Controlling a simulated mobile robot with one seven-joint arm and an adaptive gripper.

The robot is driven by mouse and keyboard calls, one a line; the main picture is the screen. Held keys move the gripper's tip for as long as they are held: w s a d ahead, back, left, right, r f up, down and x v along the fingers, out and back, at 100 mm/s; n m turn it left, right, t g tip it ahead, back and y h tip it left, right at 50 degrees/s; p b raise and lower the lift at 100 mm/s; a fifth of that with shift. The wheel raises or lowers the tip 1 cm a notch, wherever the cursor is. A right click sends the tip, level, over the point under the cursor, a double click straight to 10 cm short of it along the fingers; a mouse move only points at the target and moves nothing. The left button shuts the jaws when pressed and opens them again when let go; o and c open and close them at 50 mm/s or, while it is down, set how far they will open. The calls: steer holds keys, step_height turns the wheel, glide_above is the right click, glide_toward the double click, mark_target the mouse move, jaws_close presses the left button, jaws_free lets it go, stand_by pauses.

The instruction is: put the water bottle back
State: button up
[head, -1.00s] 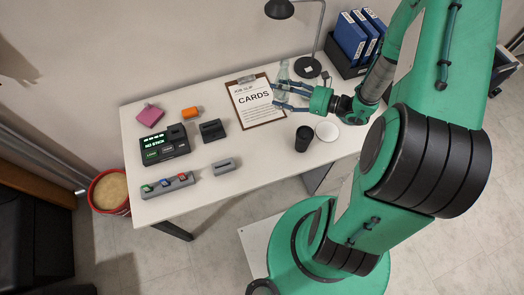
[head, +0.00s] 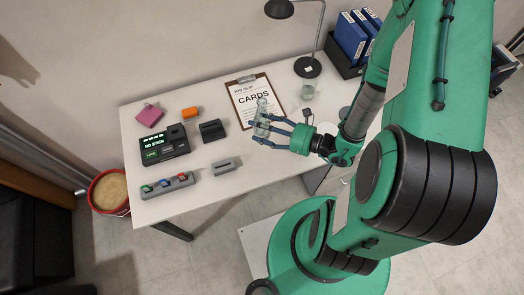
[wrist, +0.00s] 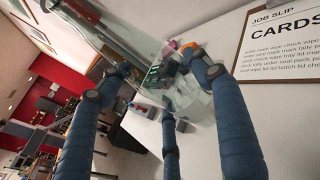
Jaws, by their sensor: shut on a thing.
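The water bottle (head: 262,104) is clear and see-through. My gripper (head: 264,130) is shut on it, with the blue fingers around its body, in front of the clipboard. In the wrist view the bottle (wrist: 198,104) shows between the fingers, with the table things seen through it. Its exact tilt and whether its base clears the table are hard to tell.
A clipboard (head: 243,100) with a job slip lies behind the bottle. A clear glass (head: 308,91) stands near the lamp base (head: 307,67). A grey round piece (head: 345,113) is partly hidden by my arm. A black device (head: 165,147) and a slotted holder (head: 167,186) stand left.

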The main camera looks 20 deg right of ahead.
mark_target(268, 134)
steer(key=shift+f, duration=1.65)
steer(key=shift+f+b, duration=0.55)
steer(key=shift+f, duration=1.45)
steer(key=shift+f+b, duration=0.65)
steer(key=shift+f, duration=1.3)
steer(key=shift+f, duration=0.2)
steer(key=o, duration=1.7)
